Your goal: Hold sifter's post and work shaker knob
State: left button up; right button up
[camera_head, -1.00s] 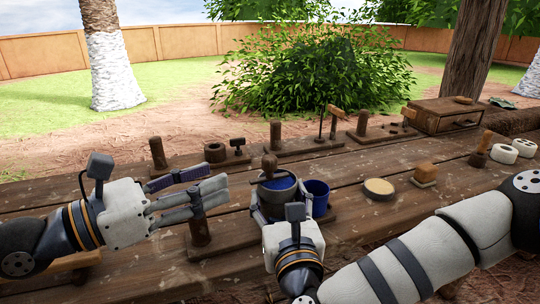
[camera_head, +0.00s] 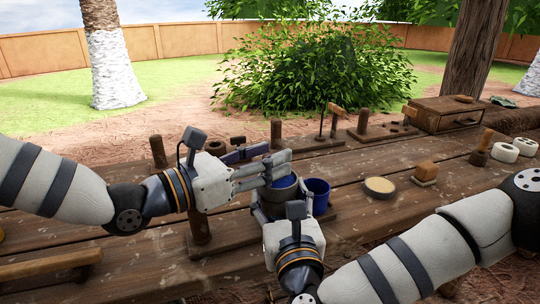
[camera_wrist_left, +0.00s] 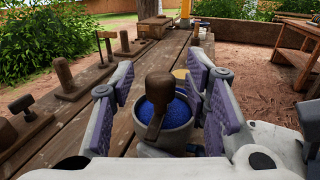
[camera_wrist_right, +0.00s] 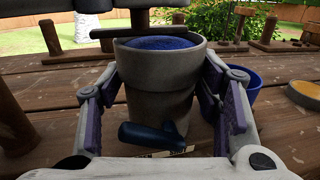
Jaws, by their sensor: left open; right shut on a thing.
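The sifter is a grey round pot (camera_head: 283,193) with a blue inside. It stands on the table, also seen in the right wrist view (camera_wrist_right: 165,85). A brown wooden knob on a stem (camera_wrist_left: 160,88) rises over it in the left wrist view; in the head view my left fingers hide it. My left gripper (camera_head: 280,169) is open, with one finger on each side of the knob. My right gripper (camera_wrist_right: 165,98) is shut on the pot's side walls. A dark blue handle (camera_wrist_right: 150,134) sticks out from the pot's near side. A wooden post (camera_head: 200,228) stands left of the pot.
A blue cup (camera_head: 318,192) stands just right of the pot. A round shallow dish (camera_head: 379,187) and a small block (camera_head: 426,172) lie farther right. Wooden stands with pegs line the back, and a drawer box (camera_head: 446,115) is at back right.

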pick_arm(q)
jog(key=shift+w+d, duration=0.3)
jog(key=shift+d, duration=0.15)
grip_shut()
jog(key=shift+w+d, duration=0.3)
jog(key=shift+d, duration=0.5)
jog(key=shift+w+d, duration=0.3)
jog(key=shift+d, duration=0.5)
grip_release()
jog(key=v, duration=1.2)
